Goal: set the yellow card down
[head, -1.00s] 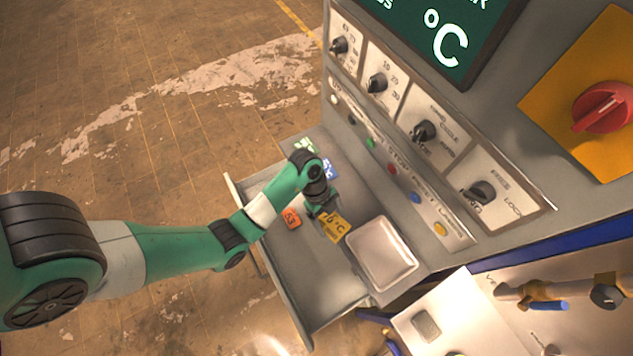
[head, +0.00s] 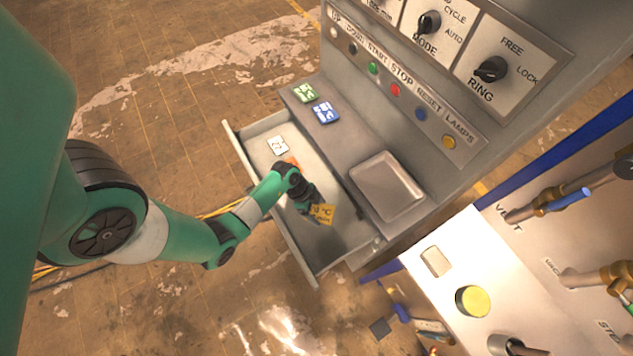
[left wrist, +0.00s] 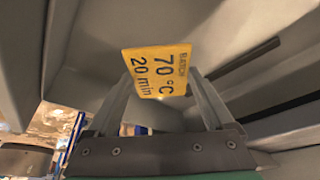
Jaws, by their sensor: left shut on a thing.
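The yellow card (head: 322,214) shows in the head view over the open drawer (head: 334,256). In the left wrist view the yellow card (left wrist: 158,70) is marked 70 °C and 20 min. My left gripper (head: 311,206) is shut on it, and its two fingers (left wrist: 158,100) reach up to the card's lower edge. I cannot tell whether the card touches the drawer floor. My right gripper is not in view.
A white card (head: 278,145) and a partly hidden orange card (head: 292,162) lie in the drawer. A green card (head: 306,93) and a blue card (head: 326,112) lie on the ledge beside an empty metal tray (head: 388,186). The drawer's front right part is clear.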

